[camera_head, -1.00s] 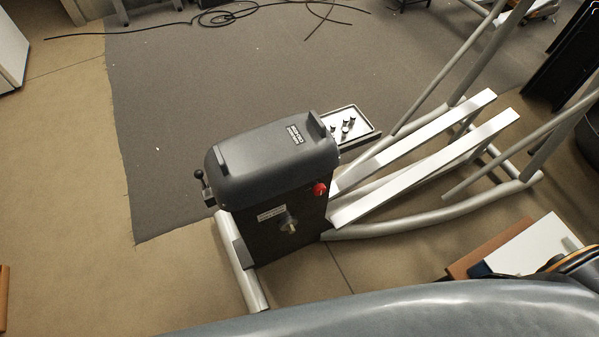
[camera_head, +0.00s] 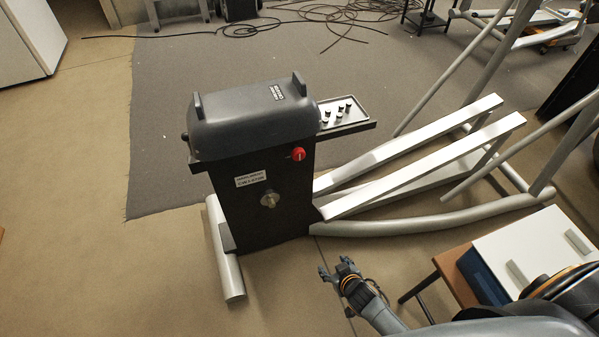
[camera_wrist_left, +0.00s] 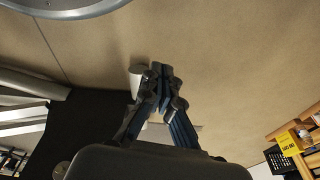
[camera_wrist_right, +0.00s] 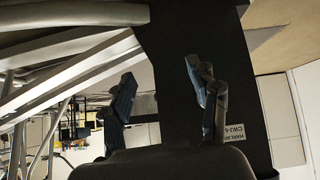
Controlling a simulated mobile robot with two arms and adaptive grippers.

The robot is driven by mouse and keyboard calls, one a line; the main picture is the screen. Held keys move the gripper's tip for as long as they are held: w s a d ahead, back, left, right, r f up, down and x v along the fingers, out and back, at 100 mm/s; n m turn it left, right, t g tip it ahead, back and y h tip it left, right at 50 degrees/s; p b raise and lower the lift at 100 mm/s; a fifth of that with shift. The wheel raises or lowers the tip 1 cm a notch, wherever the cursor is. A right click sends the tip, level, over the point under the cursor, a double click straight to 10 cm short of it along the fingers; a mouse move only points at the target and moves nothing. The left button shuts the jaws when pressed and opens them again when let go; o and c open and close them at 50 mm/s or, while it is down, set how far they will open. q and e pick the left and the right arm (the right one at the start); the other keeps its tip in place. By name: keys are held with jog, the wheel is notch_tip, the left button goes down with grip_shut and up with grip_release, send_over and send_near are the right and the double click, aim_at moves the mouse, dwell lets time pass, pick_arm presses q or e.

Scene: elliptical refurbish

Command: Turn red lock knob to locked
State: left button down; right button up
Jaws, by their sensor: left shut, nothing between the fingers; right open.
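The red lock knob (camera_head: 298,154) sits on the upper right of the dark side panel of the elliptical machine's housing (camera_head: 250,115). Its exact turn angle is too small to tell. My right gripper (camera_head: 334,270) is open and empty, low in front of the machine and apart from the knob. In the right wrist view, the spread fingers (camera_wrist_right: 160,78) face the dark panel and silver bars; I cannot make out the knob there. My left gripper (camera_wrist_left: 163,80) is shut and empty in the left wrist view, above the floor; it does not show in the head view.
A brass-coloured shaft (camera_head: 270,200) and a white label (camera_head: 250,179) are on the same panel. Silver pedal bars (camera_head: 430,165) extend right. Floor in front is clear.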

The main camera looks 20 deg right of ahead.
jog(key=w+r+t+b, duration=0.2)
jog(key=w+b, duration=0.1)
jog(key=w, duration=0.3)
pick_arm(q)
notch_tip(320, 180, up, 12)
jog(key=w+f+t+b, duration=0.1)
jog(key=w+b, duration=0.1)
jog(key=b, duration=0.9)
pick_arm(e)
jog(key=m+t, duration=0.1)
jog(key=t, duration=0.6)
send_near(300, 156)
jog(key=w+b, duration=0.1)
jog(key=w, duration=0.9)
jog(key=shift+a+f, duration=0.1)
jog(key=shift+f, duration=0.05)
pick_arm(q)
jog(key=w+d+r+t+h, duration=0.1)
jog(key=w+d+r+t, duration=0.1)
jog(key=w+t, duration=0.3)
jog(key=shift+w+d+r, duration=0.35)
jog(key=shift+w+r, duration=0.3)
jog(key=shift+w, duration=1.05)
pick_arm(e)
jog(key=shift+w, duration=0.55)
jog(key=c, duration=1.1)
